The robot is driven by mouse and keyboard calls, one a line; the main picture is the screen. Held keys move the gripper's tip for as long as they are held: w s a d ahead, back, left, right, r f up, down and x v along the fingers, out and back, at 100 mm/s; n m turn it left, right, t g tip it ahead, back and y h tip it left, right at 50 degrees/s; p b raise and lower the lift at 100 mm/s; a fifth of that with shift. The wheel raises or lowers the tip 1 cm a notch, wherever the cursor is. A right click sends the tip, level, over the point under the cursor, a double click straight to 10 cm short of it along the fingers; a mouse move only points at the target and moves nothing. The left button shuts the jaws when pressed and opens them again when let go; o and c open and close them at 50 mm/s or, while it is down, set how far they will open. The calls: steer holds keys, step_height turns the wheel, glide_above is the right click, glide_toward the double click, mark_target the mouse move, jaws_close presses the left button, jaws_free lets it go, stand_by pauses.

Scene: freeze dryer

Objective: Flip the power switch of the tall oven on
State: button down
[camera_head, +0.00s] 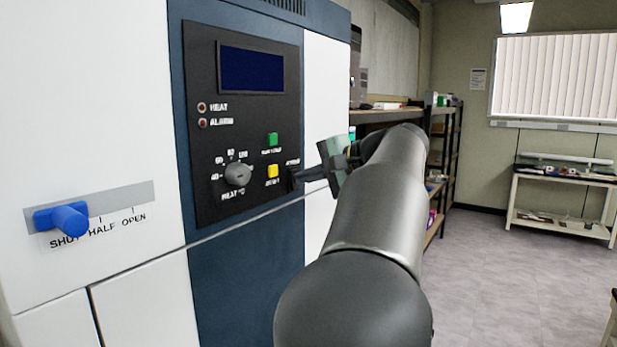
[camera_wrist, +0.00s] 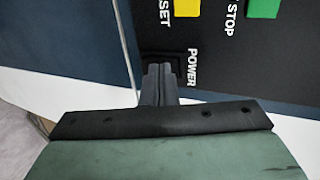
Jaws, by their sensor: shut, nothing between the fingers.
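The tall oven (camera_head: 340,60) has a black control panel (camera_head: 205,150) on its dark blue front. The power switch sits at the panel's lower right, beside the yellow reset button; my gripper covers most of it. In the wrist view, the POWER label (camera_wrist: 191,67) and a bit of the dark switch surround (camera_wrist: 178,57) show just beyond the fingertips. My gripper (camera_head: 292,180) is shut and empty, its tips at or very close to the switch; I cannot tell if they touch. It also shows in the wrist view (camera_wrist: 159,70). The switch's position is hidden.
The panel also carries a dark display (camera_head: 251,70), a grey heat knob (camera_head: 238,174), a green button (camera_head: 272,139) and a yellow button (camera_head: 272,171). A blue slider handle (camera_head: 62,219) sits at SHUT on the left.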

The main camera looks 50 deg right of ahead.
steer(key=v, duration=1.4)
steer(key=shift+f, duration=0.2)
steer(key=shift+f, duration=0.1)
